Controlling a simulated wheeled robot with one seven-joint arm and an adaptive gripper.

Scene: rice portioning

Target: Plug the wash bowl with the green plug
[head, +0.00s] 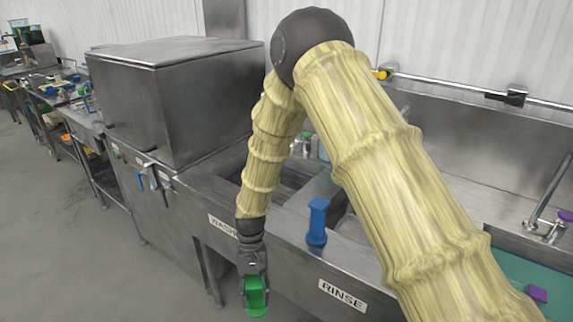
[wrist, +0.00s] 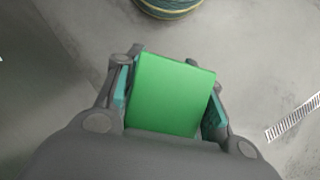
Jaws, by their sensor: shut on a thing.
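The green plug (head: 256,296) is between the fingers of my gripper (head: 255,283), which is shut on its block-shaped handle. In the wrist view the green plug (wrist: 171,94) fills the space between both fingers of my gripper (wrist: 170,97), with grey floor behind it. My gripper hangs pointing down in front of the sink unit's front edge, outside the bowls. The wash bowl (head: 287,176) is a sunken steel basin behind the WASH label (head: 222,227). My arm hides part of it, and its drain does not show.
A blue plug (head: 317,222) stands upright on the steel rim near the RINSE label (head: 342,294). A large steel box (head: 180,95) stands left of the wash bowl. A purple block (head: 537,293) sits at a teal area on the right. Open floor (head: 100,260) lies front left.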

